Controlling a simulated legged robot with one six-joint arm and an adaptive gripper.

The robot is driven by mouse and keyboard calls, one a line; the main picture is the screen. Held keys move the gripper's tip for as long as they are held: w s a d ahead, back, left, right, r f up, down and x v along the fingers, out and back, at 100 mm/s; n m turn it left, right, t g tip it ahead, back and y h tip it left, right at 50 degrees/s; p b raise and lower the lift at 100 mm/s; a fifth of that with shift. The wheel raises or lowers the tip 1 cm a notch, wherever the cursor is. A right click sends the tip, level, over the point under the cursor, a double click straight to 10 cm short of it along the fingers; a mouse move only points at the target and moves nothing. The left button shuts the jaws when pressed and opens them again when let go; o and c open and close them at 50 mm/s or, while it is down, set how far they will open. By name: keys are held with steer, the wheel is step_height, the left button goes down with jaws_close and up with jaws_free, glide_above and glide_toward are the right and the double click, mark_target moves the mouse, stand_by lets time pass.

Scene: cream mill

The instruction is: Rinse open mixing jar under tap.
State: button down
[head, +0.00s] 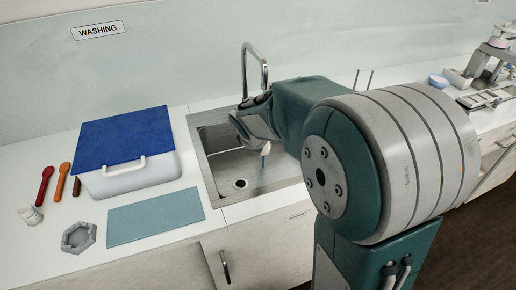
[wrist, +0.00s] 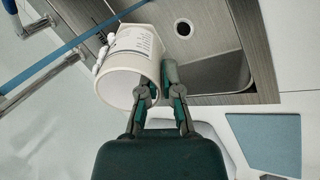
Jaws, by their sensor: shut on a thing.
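The white mixing jar (wrist: 128,62) has a printed label on its side, and its open mouth shows in the wrist view. In the head view my gripper (head: 264,150) is over the sink (head: 262,178), and my arm hides most of this area; I cannot clearly make out the jar there. The chrome tap (head: 244,72) rises behind the sink, with its spout curving over. I cannot see any water running.
A white tub with a blue lid (head: 125,138) stands left of the sink. A blue mat (head: 155,213) lies in front of it. Lab equipment (head: 487,75) stands far right.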

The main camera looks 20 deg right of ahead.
steer(key=w+d+f, duration=0.2)
steer(key=w+d, duration=0.5)
steer(key=w, duration=0.5)
steer(key=shift+d+f, duration=0.3)
steer(key=shift+f, duration=0.1)
stand_by(0.3)
steer(key=shift+s, duration=0.1)
stand_by(0.4)
steer(key=shift+s+d, duration=0.3)
steer(key=shift+d, duration=0.2)
steer(key=shift+s+a, duration=0.7)
steer(key=shift+s, duration=0.45)
steer(key=shift+s+a, duration=0.75)
steer(key=shift+s, duration=0.35)
steer(key=shift+s+a, duration=0.7)
steer(key=shift+s, duration=0.45)
steer(key=shift+s+a+r, duration=0.45)
steer(key=shift+s+r, duration=0.25)
steer(key=shift+s+a+r, duration=0.4)
steer(key=shift+s+r, duration=0.25)
steer(key=shift+s, duration=0.1)
steer(key=shift+s+a+r, duration=0.45)
steer(key=shift+s+r, duration=0.25)
